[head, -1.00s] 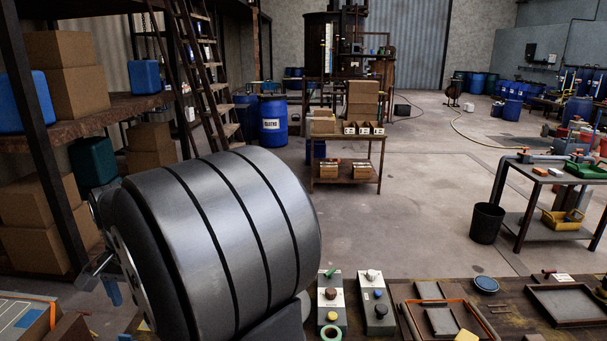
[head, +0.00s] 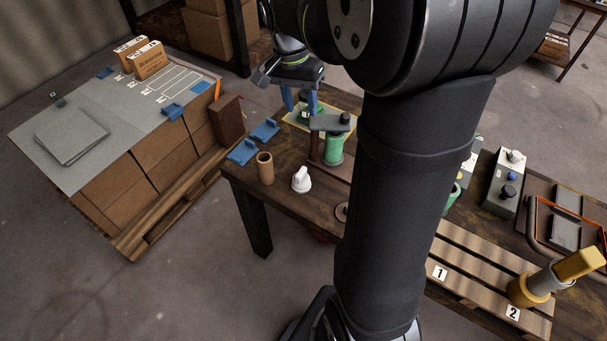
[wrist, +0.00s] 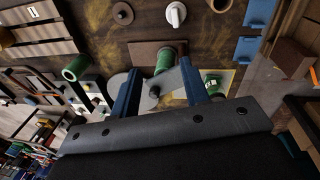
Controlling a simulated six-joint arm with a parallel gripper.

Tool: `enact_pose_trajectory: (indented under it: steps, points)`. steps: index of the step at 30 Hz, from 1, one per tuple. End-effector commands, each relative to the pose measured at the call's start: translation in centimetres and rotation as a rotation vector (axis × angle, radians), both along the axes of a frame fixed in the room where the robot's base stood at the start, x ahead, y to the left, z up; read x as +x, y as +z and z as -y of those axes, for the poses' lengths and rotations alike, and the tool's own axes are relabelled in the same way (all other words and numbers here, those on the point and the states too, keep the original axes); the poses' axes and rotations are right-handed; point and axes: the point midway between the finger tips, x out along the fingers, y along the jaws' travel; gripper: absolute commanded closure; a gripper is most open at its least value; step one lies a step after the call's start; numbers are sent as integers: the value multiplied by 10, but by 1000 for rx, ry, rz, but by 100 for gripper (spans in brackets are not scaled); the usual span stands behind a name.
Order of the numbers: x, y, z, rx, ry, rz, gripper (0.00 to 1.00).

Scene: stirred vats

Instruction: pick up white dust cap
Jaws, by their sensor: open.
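The white dust cap (head: 301,180) stands on the dark wooden table near its front edge, and is a small rounded white piece with a narrower top. It also shows at the top of the wrist view (wrist: 176,14). My gripper (head: 300,104) has two blue fingers and is open and empty, above the back of the table and apart from the cap. In the wrist view my gripper (wrist: 160,67) points toward a stand with a green cylinder (wrist: 164,60), and the cap lies beyond the fingertips.
A brown tube (head: 265,168) and blue brackets (head: 243,151) are left of the cap. The stand's green cylinder (head: 333,150) is behind it to the right. A small round disc (head: 341,211) lies to its right, partly hidden by my arm. Bare wood surrounds the cap.

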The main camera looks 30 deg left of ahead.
Motion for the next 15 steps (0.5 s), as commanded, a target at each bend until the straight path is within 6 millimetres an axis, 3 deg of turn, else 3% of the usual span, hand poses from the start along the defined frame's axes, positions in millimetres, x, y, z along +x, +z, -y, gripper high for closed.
enact_pose_trajectory:
  steps: [1, 6, 15]
  points:
    - [-11, -23, 2, -87, 107, 6, 58]
    - [-37, -91, 21, -431, 592, 48, 58]
    - [-76, -162, 31, -1056, 1557, 74, 58]
